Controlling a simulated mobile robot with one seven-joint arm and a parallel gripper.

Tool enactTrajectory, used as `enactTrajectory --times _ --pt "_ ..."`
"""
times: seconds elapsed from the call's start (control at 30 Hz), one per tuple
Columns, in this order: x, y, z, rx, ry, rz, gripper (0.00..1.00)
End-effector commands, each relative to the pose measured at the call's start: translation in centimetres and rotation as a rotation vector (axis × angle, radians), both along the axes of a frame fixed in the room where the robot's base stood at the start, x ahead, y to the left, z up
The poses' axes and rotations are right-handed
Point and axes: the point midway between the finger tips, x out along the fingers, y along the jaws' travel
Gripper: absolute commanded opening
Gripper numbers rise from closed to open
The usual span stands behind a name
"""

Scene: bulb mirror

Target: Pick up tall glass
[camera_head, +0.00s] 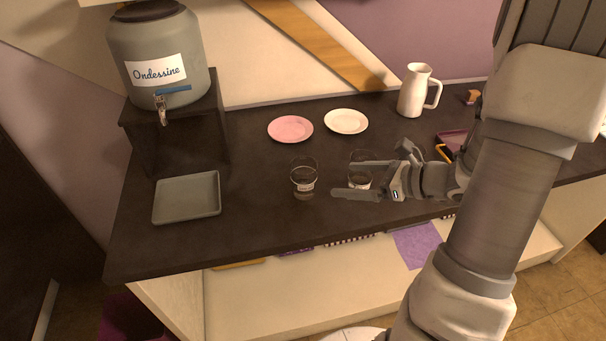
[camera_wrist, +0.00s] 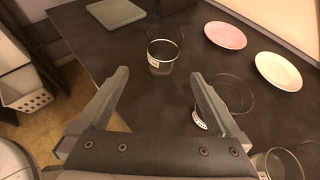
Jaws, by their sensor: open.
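Clear glasses with small white labels stand on the dark counter, and I cannot tell for sure which is the tall one. The left glass (camera_head: 304,179) is upright; in the wrist view it (camera_wrist: 163,50) stands ahead, in line with the gap between my fingers. A second glass (camera_head: 360,183) is partly hidden by my gripper (camera_head: 343,178); in the wrist view it (camera_wrist: 235,95) is just right of the right finger, partly covered by it. A third glass (camera_wrist: 284,163) shows at the lower right of the wrist view. My gripper (camera_wrist: 160,76) is open and empty.
A pink plate (camera_head: 290,129) and a white plate (camera_head: 346,121) lie behind the glasses. A white pitcher (camera_head: 413,92) stands at the back right. A grey tray (camera_head: 187,198) lies below the dispenser (camera_head: 158,62) on the left. The counter's front edge is close to the glasses.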

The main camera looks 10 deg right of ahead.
Motion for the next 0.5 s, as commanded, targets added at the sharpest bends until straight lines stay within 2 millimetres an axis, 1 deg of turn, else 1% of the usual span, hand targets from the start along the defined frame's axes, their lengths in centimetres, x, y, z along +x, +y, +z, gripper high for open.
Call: enactTrajectory --times 0.07,0.13,0.5 --pt "0.4 0.1 -0.4 0.010 0.005 -0.011 1.00" --pt "1.0 0.8 -0.9 0.012 0.006 -0.011 1.00" --pt "6.0 5.9 -4.4 0.009 0.007 -0.007 1.00"
